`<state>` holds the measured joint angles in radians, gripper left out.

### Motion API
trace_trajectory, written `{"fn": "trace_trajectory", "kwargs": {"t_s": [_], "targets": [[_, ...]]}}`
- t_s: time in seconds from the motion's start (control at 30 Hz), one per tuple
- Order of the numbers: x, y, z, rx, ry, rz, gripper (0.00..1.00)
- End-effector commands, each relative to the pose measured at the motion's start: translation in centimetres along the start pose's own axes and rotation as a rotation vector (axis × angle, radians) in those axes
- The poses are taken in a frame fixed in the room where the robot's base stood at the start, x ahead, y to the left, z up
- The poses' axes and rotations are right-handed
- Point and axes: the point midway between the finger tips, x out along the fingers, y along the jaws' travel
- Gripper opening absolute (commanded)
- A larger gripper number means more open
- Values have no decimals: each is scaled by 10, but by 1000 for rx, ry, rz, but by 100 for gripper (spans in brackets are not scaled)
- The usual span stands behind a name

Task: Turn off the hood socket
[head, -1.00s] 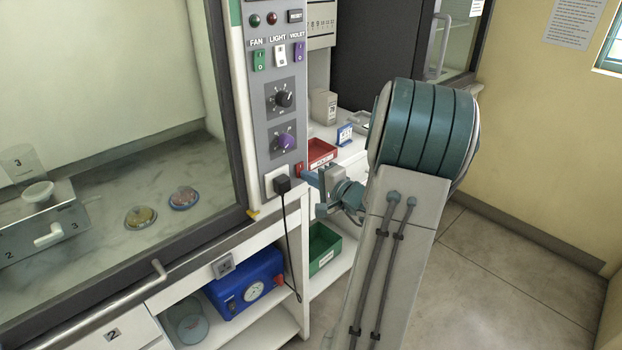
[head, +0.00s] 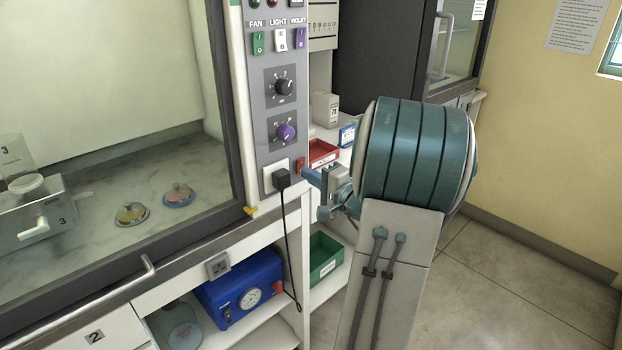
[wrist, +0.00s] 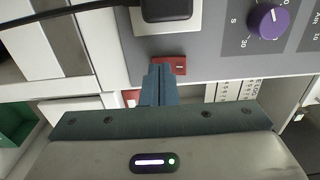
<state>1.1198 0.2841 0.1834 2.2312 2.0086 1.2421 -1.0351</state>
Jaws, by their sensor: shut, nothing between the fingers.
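The hood socket (head: 268,172) is a white plate low on the grey control panel, with a black plug (head: 282,178) in it. In the wrist view the socket plate (wrist: 166,46) and plug (wrist: 166,8) are at the top. A small red switch (head: 300,163) sits right of the socket, and it also shows in the wrist view (wrist: 181,66). My gripper (head: 306,174) is shut and empty. Its blue fingertips (wrist: 158,70) are at the red switch and cover part of it; I cannot tell whether they touch. The switch's position is unclear.
Above are a purple knob (head: 285,132), a black knob (head: 285,87) and the FAN, LIGHT and VIOLET switches. A black cord (head: 285,230) hangs from the plug. A red tray (head: 323,152) and a green bin (head: 325,257) stand behind my gripper.

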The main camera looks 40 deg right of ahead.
Motion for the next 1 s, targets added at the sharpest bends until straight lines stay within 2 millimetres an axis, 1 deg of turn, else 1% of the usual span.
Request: {"fn": "trace_trajectory", "kwargs": {"t_s": [0.03, 0.1, 0.17, 0.2, 0.3, 0.4, 0.5, 0.7, 1.0], "targets": [[-9, 6, -1, -2, 6, 0, 0], [-21, 8, -2, -2, 8, 0, 0], [-36, 5, -4, 0, 13, 1, 0], [-46, 6, -4, 1, 14, 2, 0], [-70, 8, -3, 2, 12, 2, 0], [-89, 10, -2, 1, 10, 2, 0], [-105, 12, -2, 2, 10, 2, 0], [-119, 13, -1, 2, 6, 2, 0], [-121, 13, -1, 2, 5, 2, 0]]}}
